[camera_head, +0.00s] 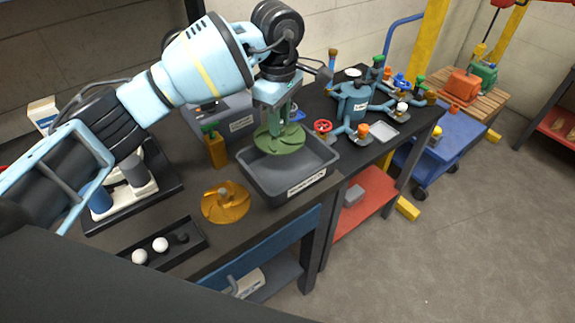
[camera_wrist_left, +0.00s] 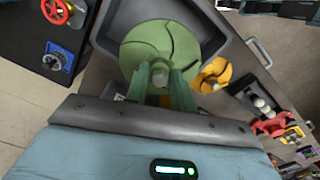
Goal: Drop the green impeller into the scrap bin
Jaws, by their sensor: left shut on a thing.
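The green impeller (camera_head: 279,140) is a round disc with curved vanes and a hub. My left gripper (camera_head: 281,122) points down and is shut on its hub. The impeller is over the open grey bin (camera_head: 318,177), which has a white label too small to read; I cannot tell whether the disc touches the bin. In the left wrist view the impeller (camera_wrist_left: 160,50) is in front of my left gripper's green fingers (camera_wrist_left: 161,82), with the grey bin (camera_wrist_left: 228,32) around and beyond it. My right gripper is not in view.
An orange impeller (camera_head: 226,202) lies on the bench left of the bin. A black tray (camera_head: 194,246) with small balls is in front of it. A green-topped bottle (camera_head: 215,147) and another labelled grey box (camera_head: 238,112) stand behind. A blue valve assembly (camera_head: 352,104) stands right.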

